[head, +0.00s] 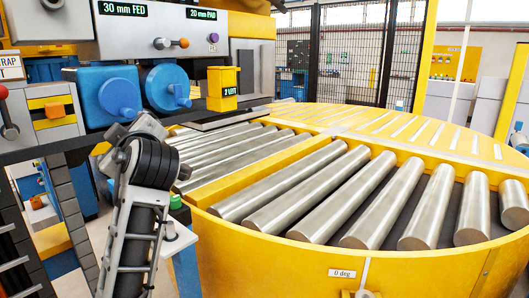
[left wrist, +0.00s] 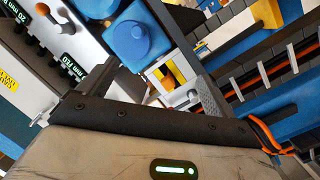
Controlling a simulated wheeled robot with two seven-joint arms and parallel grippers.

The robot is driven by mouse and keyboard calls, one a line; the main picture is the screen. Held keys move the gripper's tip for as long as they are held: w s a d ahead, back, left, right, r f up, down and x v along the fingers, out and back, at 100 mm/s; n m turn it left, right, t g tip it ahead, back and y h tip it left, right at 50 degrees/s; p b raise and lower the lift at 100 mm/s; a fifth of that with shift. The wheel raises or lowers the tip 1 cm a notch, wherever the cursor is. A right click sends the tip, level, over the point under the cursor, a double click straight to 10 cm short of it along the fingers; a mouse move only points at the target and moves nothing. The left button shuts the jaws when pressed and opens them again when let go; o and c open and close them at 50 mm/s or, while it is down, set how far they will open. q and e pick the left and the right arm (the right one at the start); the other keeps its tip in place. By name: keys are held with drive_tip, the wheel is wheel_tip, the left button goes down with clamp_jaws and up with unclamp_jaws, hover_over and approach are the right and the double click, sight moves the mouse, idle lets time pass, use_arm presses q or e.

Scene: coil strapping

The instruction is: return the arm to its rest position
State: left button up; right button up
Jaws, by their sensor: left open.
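My left arm (head: 138,225) rises from the bottom left in the head view, in front of the strapping machine. Its upper end bends beside the blue knobs, and its gripper is hard to make out there. In the left wrist view my left gripper (left wrist: 152,78) shows its pale housing and dark bar, with two fingers standing apart. I see nothing held between them. The machine panel and a blue knob lie beyond the fingers. My right gripper is in neither view.
The machine panel (head: 150,30) reads "30 mm FED" and "20 mm PAD". Two blue knobs (head: 110,97) and a yellow "2 LEFT" box (head: 222,89) jut out below it. A round yellow turntable (head: 290,262) with bare steel rollers fills the right. A black mesh fence (head: 352,50) stands behind.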

use_arm(q)
drive_tip(key=s+d+f+m+h, duration=0.2)
drive_tip(key=f+m, duration=0.2)
drive_tip(key=f, duration=0.5)
drive_tip(key=s+d+f+m+h, duration=0.1)
drive_tip(key=d+f+m+h, duration=0.15)
drive_tip(key=f, duration=0.55)
drive_tip(key=s+d+f+m+h, duration=0.1)
drive_tip(key=s+f+m+h, duration=0.2)
drive_tip(key=f, duration=0.6)
drive_tip(key=s+d+f+m+g+h, duration=0.1)
drive_tip(key=s+d+f+m+h, duration=0.2)
drive_tip(key=s+f, duration=0.5)
drive_tip(key=s+d+f+m+g+h+b, duration=0.1)
drive_tip(key=s+d+f+m+h, duration=0.2)
drive_tip(key=s+f, duration=0.6)
drive_tip(key=s+d+m, duration=0.1)
drive_tip(key=s+m, duration=0.1)
drive_tip(key=s, duration=0.3)
drive_tip(key=shift+f+g+h, duration=0.15)
drive_tip(key=shift+g+h, duration=0.2)
drive_tip(key=shift+g, duration=0.05)
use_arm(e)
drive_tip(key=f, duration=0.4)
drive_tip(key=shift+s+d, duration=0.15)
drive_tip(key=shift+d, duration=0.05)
